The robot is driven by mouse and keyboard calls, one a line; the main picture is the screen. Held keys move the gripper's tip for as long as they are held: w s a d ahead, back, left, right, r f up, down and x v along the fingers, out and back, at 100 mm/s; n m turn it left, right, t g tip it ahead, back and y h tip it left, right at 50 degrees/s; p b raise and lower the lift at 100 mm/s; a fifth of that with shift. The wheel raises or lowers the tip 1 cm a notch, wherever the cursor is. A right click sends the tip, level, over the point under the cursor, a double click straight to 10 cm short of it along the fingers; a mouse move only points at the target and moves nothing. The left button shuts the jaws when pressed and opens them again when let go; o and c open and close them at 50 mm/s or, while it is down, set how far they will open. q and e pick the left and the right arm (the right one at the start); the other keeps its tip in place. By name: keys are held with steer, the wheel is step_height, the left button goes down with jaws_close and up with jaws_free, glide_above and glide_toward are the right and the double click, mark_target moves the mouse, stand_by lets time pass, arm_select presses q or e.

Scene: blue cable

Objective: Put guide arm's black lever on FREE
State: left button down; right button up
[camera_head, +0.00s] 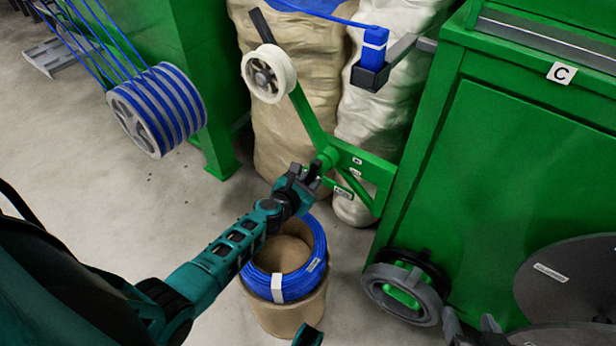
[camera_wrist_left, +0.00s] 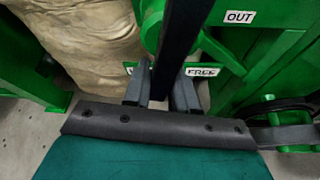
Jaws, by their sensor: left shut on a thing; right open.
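The green guide arm (camera_head: 308,116) carries a white pulley (camera_head: 268,73) and pivots on the green bracket (camera_head: 372,165) of the machine. In the left wrist view, the black lever (camera_wrist_left: 181,38) runs down from the top edge between my left fingers. My left gripper (camera_wrist_left: 161,92) is shut on it. The FREE label (camera_wrist_left: 201,71) is just right of the lever, and the OUT label (camera_wrist_left: 240,17) is at upper right. In the head view my left gripper (camera_head: 302,180) is at the pivot and hides most of the lever. My right gripper (camera_head: 470,328) is open at the bottom edge.
A drum with a blue cable coil (camera_head: 287,272) stands below my left gripper. A striped cable reel (camera_head: 157,110) is at left. Large sacks (camera_head: 290,130) stand behind the guide arm. The green cabinet (camera_head: 500,160) and dark discs (camera_head: 570,270) fill the right.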

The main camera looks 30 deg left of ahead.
arm_select(q)
steer(key=shift+s+d+r+n+h+p, duration=0.1)
steer(key=shift+d+n+h+p, duration=0.35)
steer(key=shift+n+h, duration=0.35)
steer(key=shift+s+d+f+n+h+p, duration=0.1)
steer(key=shift+d+n+h+p, duration=0.4)
steer(key=shift+n, duration=0.5)
steer(key=shift+s+d+r+n+h+p, duration=0.1)
steer(key=shift+d+n+h+p, duration=0.2)
steer(key=shift+d+n+h, duration=0.5)
steer(key=shift+a, duration=0.2)
steer(key=c, duration=1)
jaws_free()
steer(key=shift+r, duration=0.1)
steer(key=p+v, duration=0.5)
steer(key=v, duration=0.7)
steer(key=shift+s+r, duration=0.25)
steer(key=shift+s, duration=0.05)
